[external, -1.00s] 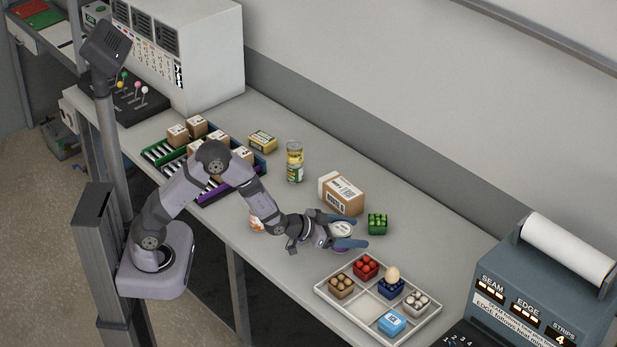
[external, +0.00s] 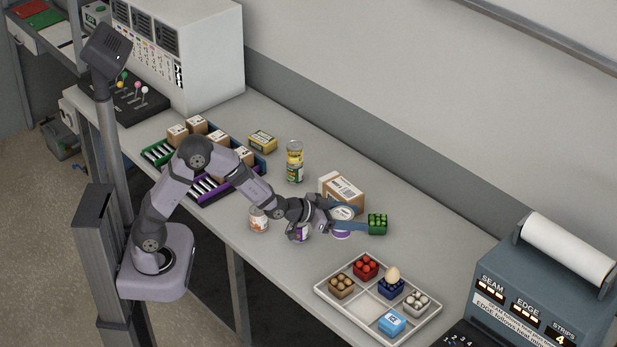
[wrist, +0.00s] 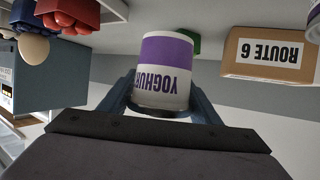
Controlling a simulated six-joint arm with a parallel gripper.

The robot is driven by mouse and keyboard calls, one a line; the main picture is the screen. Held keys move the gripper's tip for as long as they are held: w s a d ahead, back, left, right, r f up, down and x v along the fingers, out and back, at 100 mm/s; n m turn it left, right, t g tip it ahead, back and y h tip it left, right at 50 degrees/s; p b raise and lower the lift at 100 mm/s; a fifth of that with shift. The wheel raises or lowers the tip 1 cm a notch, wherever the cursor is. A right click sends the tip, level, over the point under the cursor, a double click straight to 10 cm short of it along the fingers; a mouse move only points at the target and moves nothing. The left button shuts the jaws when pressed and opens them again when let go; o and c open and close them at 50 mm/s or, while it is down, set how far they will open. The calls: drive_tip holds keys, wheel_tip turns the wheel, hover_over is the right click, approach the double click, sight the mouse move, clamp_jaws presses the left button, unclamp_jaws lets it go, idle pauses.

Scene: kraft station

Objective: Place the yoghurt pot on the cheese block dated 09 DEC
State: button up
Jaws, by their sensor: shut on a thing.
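The yoghurt pot (wrist: 166,70), white with a purple band, stands between the fingers of my gripper (wrist: 160,97) in the wrist view, with its lettering upside down. In the external view my gripper (external: 352,220) is shut on the pot (external: 342,213); its pale top and purple lower part show around the near finger. A yellow labelled block (external: 262,140) lies at the back of the bench, possibly a cheese block. A blue block (external: 392,322) with a white label sits in the pale tray. No 09 DEC date is readable on either.
A ROUTE 6 carton (wrist: 268,52) stands close to the pot. A green block (external: 377,224) is just right of the fingers. The pale tray (external: 350,312) holds coloured boxes and an egg.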

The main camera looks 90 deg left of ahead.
drive_tip(key=shift+r, duration=2.05)
